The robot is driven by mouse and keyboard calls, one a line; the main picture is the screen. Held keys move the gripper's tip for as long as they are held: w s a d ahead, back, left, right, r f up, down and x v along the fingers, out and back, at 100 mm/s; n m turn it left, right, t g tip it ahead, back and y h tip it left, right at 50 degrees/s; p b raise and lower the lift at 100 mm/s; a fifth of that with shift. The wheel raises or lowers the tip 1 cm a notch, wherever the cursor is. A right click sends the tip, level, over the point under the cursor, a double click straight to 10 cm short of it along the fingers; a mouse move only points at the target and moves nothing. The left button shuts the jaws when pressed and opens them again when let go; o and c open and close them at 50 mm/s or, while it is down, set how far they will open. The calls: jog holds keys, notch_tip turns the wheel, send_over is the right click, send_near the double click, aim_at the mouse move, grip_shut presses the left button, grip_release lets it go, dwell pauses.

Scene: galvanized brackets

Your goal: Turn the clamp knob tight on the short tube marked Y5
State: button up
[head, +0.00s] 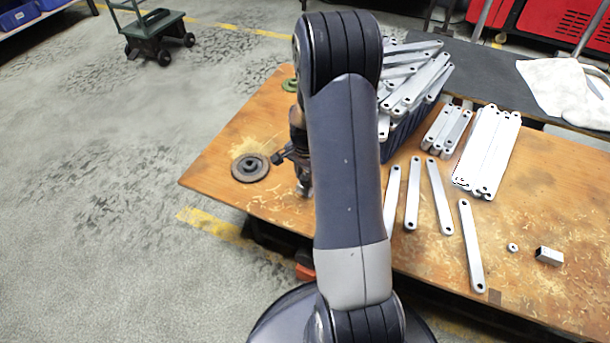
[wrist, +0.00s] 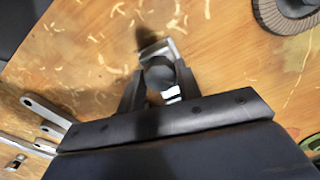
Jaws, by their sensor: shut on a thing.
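My gripper (wrist: 160,84) points down at the wooden table in the wrist view, its two dark fingers closed on a dark round knob (wrist: 159,74). A short silvery metal piece (wrist: 157,47) shows just beyond the knob, and a bright bit shows below it between the fingers. It looks like the short tube, but no Y5 mark can be read. In the head view my gripper (head: 304,186) is low over the table's left part, partly hidden by my arm. The knob cannot be made out there.
A dark abrasive disc (head: 250,168) lies left of my gripper. Several flat brackets (head: 440,196) lie to the right, with a blue crate (head: 408,132) of more brackets behind. A small square metal block (head: 549,256) and a nut (head: 513,247) lie at the right. Wood shavings are scattered about.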

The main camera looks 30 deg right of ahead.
jog(key=m, duration=0.9)
jog(key=o, duration=0.9)
jog(key=shift+p, duration=0.3)
